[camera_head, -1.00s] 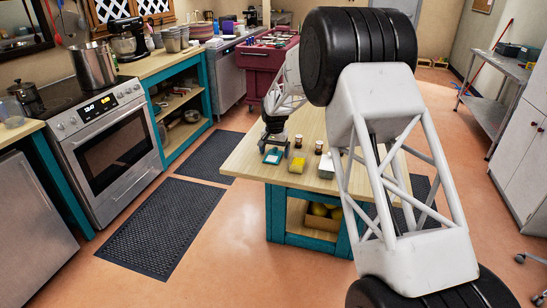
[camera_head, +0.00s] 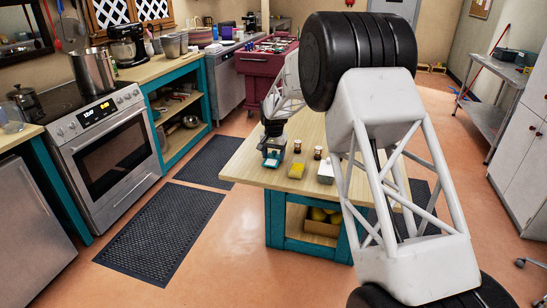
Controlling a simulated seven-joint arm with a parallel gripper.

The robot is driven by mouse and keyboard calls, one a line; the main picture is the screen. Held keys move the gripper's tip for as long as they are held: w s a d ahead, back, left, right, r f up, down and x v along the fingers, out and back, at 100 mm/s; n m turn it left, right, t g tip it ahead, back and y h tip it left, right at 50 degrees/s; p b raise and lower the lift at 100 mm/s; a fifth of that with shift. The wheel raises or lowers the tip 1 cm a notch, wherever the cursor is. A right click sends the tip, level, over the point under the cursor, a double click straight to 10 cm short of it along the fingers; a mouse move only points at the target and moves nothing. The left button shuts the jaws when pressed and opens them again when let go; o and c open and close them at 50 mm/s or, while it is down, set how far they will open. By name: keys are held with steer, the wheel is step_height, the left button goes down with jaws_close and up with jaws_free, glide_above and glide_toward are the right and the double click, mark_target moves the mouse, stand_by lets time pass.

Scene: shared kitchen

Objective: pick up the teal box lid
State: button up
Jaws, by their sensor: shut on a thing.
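The teal box lid (camera_head: 270,162) is small and shows at the left end of the wooden island top, just below my gripper (camera_head: 271,154). My gripper points down with its fingers shut on the lid. The finger contact is too small to see in detail, and I cannot tell whether the lid is clear of the wood.
On the island top (camera_head: 250,165), a yellow item (camera_head: 297,170), two small dark jars (camera_head: 317,152) and a white box (camera_head: 326,172) stand to the right of my gripper. A box of yellow fruit (camera_head: 322,222) sits on the shelf below. My arm hides the island's right side.

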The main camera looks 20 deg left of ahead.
steer(key=shift+r, duration=1.45)
steer(key=s+d, duration=0.2)
steer(key=s, duration=0.2)
steer(key=s+d+r, duration=0.1)
steer(key=s+d, duration=0.2)
steer(key=s, duration=0.2)
steer(key=s+d, duration=0.2)
steer(key=s, duration=0.3)
steer(key=shift+s+d+r, duration=0.1)
steer(key=shift+d+r, duration=0.05)
